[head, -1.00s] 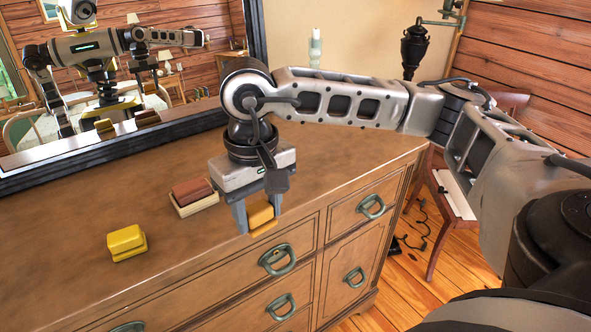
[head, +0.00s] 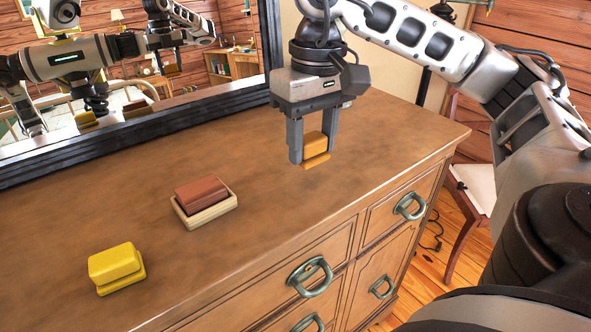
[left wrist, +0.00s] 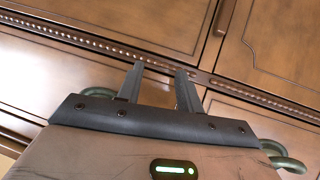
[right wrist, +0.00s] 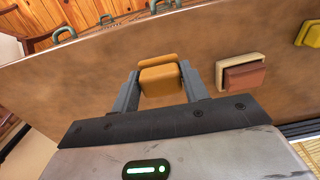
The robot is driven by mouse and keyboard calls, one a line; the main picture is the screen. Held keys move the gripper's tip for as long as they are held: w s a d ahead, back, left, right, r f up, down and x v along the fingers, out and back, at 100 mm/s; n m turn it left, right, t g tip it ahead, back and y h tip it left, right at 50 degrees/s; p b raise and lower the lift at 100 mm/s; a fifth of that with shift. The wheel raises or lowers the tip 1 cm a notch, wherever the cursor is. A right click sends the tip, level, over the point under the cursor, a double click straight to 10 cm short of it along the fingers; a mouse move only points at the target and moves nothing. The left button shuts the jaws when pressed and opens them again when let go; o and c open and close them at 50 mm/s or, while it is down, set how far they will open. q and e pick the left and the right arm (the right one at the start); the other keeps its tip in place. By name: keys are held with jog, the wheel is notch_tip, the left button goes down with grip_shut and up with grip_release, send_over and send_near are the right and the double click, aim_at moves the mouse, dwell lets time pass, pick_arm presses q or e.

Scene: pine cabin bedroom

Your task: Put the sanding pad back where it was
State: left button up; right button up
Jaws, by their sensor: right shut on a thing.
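My right gripper (head: 314,155) is shut on an orange-yellow block-shaped pad (head: 316,144), held above the dresser top near its right part. In the right wrist view the pad (right wrist: 160,80) sits between the two fingers. A brighter yellow block (head: 117,267) rests on the dresser at the front left. A red-brown block on a pale base (head: 203,201) rests between it and my right gripper. Both show in the right wrist view too. My left gripper (left wrist: 160,70) shows only in its wrist view, fingers apart and empty, before the dresser's front.
The wooden dresser top (head: 250,245) is clear around the blocks. A dark-framed mirror (head: 140,132) stands along its back edge. Green-grey handles (head: 310,277) stick out from the drawer fronts. A chair (head: 470,185) stands beyond the right end.

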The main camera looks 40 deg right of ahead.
aim_at(296, 187)
jog(key=w+f, duration=0.2)
jog(key=shift+f, duration=0.3)
jog(key=shift+w+f, duration=0.5)
jog(key=f, duration=0.3)
jog(key=shift+w+d+f, duration=0.1)
jog(key=shift+w+f, duration=0.05)
jog(key=shift+w, duration=0.1)
jog(key=shift+f, duration=0.2)
jog(key=shift+f, duration=0.2)
jog(key=o, duration=1)
jog(key=shift+c, duration=0.2)
jog(key=shift+r, duration=0.1)
